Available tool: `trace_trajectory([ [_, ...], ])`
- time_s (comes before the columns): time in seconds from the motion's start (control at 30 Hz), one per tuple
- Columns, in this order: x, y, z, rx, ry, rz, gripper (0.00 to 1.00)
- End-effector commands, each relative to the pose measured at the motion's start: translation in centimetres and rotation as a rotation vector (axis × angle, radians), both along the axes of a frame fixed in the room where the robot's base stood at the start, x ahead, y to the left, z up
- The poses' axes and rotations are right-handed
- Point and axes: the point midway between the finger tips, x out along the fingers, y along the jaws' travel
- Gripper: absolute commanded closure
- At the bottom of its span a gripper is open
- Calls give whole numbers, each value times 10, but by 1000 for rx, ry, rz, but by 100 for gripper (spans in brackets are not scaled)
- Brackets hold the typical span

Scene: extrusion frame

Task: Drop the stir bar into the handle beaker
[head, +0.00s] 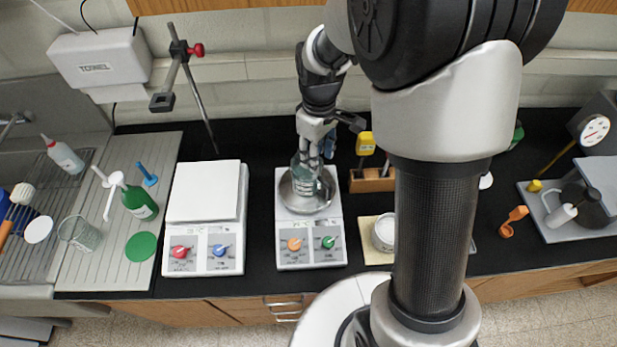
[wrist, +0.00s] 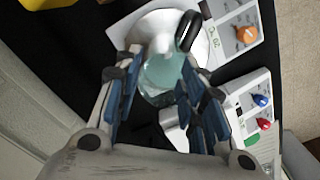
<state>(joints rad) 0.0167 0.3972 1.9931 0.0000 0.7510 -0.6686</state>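The handle beaker (head: 304,184) is clear, teal-tinted glass and stands in a round metal dish (head: 322,205) on the middle hotplate stirrer. In the wrist view the beaker (wrist: 162,72) lies between my fingers, with a dark loop like a handle (wrist: 188,31) at its upper right. My gripper (head: 312,158) points down at the beaker's top. In the wrist view its blue-padded fingers (wrist: 160,95) stand wide apart, one to each side of the beaker. Whether they touch the glass, I cannot tell. I cannot make out the stir bar in either view.
A second hotplate (head: 205,215) stands to the left. A wooden block (head: 372,182) with a yellow-headed tool is right of the dish. A clamp stand (head: 190,75) rises at the back left. A white container (head: 384,233) sits at right, partly behind my arm.

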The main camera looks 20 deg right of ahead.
Motion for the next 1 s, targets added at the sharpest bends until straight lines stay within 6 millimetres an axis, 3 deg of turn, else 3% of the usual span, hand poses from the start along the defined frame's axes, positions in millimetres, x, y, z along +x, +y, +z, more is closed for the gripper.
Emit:
trace_trajectory([
  [0.17, 1, 0, 10, 0, -3, 0, 63],
  [0.5, 1, 0, 78, 0, -5, 0, 63],
  [0.7, 1, 0, 109, 0, -3, 0, 63],
  [1.0, 0, 0, 120, 0, 0, 0, 63],
])
